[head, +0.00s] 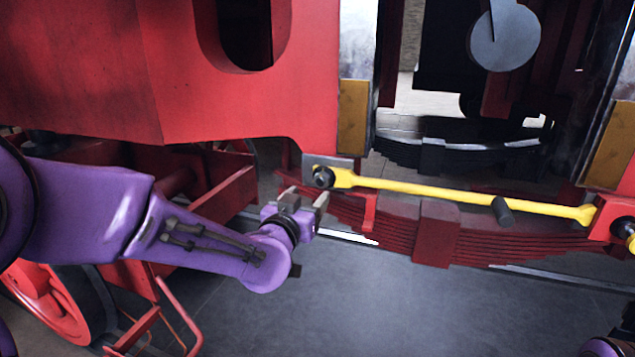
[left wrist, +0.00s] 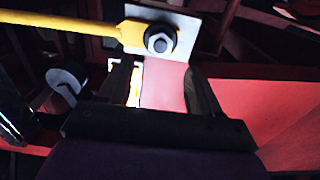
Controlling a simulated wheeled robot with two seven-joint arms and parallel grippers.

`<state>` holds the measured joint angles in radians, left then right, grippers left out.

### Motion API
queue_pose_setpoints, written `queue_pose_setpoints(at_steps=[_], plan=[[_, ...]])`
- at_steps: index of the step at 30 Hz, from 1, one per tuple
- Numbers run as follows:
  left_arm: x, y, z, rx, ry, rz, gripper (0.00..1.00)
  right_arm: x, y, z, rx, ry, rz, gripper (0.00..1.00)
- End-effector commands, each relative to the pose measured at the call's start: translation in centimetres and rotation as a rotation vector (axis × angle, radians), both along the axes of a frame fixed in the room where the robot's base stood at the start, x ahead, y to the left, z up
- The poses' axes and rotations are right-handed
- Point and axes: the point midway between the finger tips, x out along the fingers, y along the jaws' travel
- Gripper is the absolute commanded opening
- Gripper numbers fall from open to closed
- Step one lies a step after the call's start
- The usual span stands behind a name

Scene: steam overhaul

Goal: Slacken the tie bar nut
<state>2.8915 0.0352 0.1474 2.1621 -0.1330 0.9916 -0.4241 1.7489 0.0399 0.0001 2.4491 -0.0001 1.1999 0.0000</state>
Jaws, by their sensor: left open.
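The yellow tie bar (head: 420,191) runs across the gap between the red frames, above the leaf spring. A dark hex nut (head: 323,177) sits at its left end, on a grey bracket. In the left wrist view the same end shows the nut (left wrist: 160,42) on its washer, beyond the fingertips. Another fastener (head: 630,231) shows at the bar's right end, at the picture's edge. My left gripper (head: 306,200) is open and empty, just below and left of the left nut, apart from it. Its fingers (left wrist: 160,90) show in the wrist view, with the nut ahead between their lines.
The big red frame plate (head: 240,85) stands above and behind my left arm. The red leaf spring (head: 437,233) lies under the bar. A dark cylindrical peg (head: 503,211) sticks out from the bar. The grey floor (head: 370,310) in front is clear.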

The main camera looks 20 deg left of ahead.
Motion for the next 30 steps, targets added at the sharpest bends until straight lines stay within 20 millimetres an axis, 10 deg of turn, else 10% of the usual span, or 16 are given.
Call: queue_pose_setpoints(at_steps=[9,20,25,30], plan=[[6.4,-0.2,0.2,-0.001,0.005,0.001,0.64,0.0,0.0,3.0,0.000,0.000,0.000,0.43],[7.4,-0.2,-0.1,-0.002,0.004,0.001,0.64,0.0,0.0,3.1,0.000,0.000,0.000,0.43],[7.4,-0.2,-0.1,-0.002,0.004,0.001,0.12,0.0,0.0,3.1,0.000,0.000,0.000,0.43],[7.3,-0.2,-0.1,-0.004,0.004,0.001,0.08,0.0,0.0,3.1,0.000,0.000,0.000,0.43]])
